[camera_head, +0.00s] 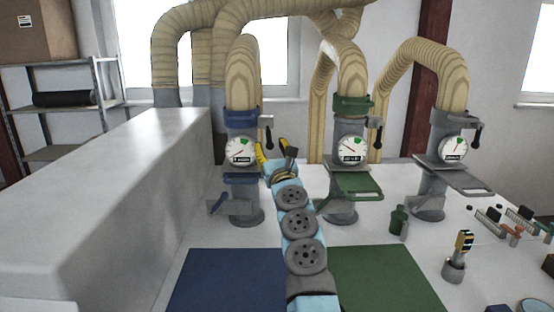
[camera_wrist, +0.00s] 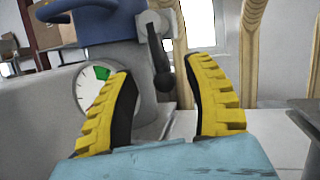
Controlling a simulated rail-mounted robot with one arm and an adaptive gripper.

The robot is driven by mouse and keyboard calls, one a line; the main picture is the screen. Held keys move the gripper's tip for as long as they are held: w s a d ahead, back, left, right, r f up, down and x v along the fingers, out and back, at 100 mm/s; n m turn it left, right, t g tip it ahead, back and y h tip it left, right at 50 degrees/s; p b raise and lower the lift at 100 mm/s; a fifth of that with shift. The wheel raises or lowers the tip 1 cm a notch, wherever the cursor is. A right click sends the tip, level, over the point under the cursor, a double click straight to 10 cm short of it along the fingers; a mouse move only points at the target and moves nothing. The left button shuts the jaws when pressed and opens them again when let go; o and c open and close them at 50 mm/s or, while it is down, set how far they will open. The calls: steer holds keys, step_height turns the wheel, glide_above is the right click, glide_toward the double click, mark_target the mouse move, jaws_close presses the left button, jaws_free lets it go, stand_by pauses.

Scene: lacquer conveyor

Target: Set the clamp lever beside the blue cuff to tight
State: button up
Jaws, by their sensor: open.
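The blue cuff (camera_head: 242,116) rings the left pipe at the foot of its tan hose; in the wrist view its blue band (camera_wrist: 90,18) is at the top left. The clamp lever (camera_head: 268,135) is at the cuff's right side, its black handle hanging down. In the wrist view the lever (camera_wrist: 157,60) shows between and beyond the fingers, its round knob lowest. My gripper (camera_head: 275,150) is open, with yellow ridged fingers, just below and right of the lever. The fingers (camera_wrist: 162,62) stand apart with nothing gripped; contact with the lever cannot be told.
A round gauge (camera_head: 240,151) sits below the blue cuff, close to my left finger. A blue slide plate (camera_head: 240,179) is lower on that pipe. The green-cuffed pipe (camera_head: 353,106) and a grey pipe (camera_head: 452,120) stand right, each with a similar lever. A long white housing (camera_head: 120,190) fills the left.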

steer(key=shift+s+d+f, duration=0.3)
steer(key=shift+s+d, duration=0.1)
steer(key=shift+s, duration=0.05)
steer(key=shift+s+d, duration=0.3)
steer(key=shift+s, duration=0.35)
steer(key=shift+v, duration=1.25)
